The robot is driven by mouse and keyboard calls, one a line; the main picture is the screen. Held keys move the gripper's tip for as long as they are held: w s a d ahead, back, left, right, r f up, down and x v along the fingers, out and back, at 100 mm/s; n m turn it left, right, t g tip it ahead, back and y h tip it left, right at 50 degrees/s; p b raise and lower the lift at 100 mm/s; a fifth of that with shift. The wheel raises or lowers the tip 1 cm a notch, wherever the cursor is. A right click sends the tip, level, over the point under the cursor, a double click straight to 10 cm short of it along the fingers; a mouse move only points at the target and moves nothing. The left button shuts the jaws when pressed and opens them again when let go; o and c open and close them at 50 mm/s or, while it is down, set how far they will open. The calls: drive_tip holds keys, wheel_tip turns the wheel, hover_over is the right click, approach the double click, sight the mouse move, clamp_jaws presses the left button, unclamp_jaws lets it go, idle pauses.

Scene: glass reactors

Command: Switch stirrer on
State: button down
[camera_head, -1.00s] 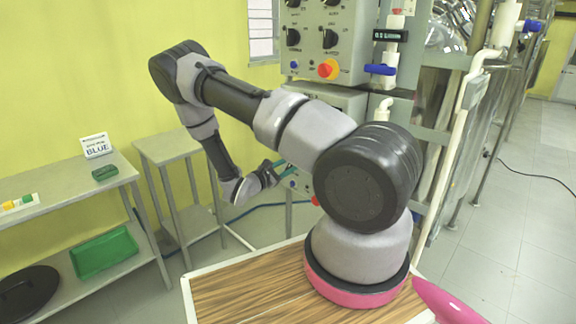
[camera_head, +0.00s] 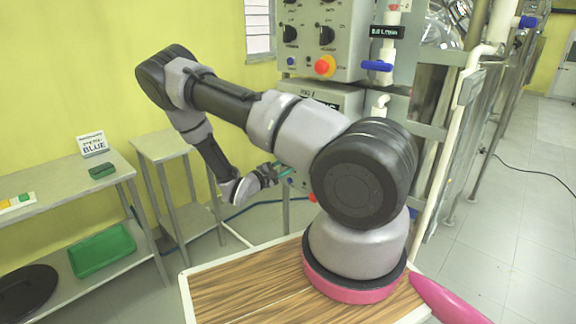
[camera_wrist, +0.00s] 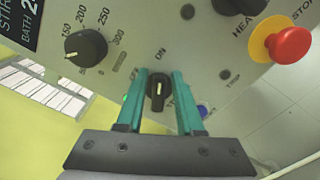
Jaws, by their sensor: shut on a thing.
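The stirrer control panel (camera_wrist: 215,60) fills the upper part of the wrist view, with part of a "STIR" label at its top left. A black rotary switch (camera_wrist: 158,92) with a pale pointer line sits on it, beside the letters "ON". The teal fingers of my gripper (camera_wrist: 156,76) reach to the panel on both sides of this switch and are shut on it. In the head view my gripper (camera_head: 281,171) is at the lower panel, and my arm hides most of that panel.
A black dial (camera_wrist: 86,47) with a number scale is left of the switch. A red stop button (camera_wrist: 290,45) on a yellow base is at the upper right, and a blue lamp (camera_wrist: 203,110) is close to the right finger. An upper panel (camera_head: 318,35) stands above.

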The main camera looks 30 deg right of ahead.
drive_tip(key=shift+w+a+f, duration=0.2)
drive_tip(key=shift+a+f, duration=0.05)
drive_tip(key=c, duration=0.8)
unclamp_jaws()
drive_tip(key=shift+w, duration=0.1)
drive_tip(key=shift+r, duration=0.1)
drive_tip(key=v, duration=1)
drive_tip(key=shift+s+a, duration=0.25)
drive_tip(key=shift+a, duration=0.05)
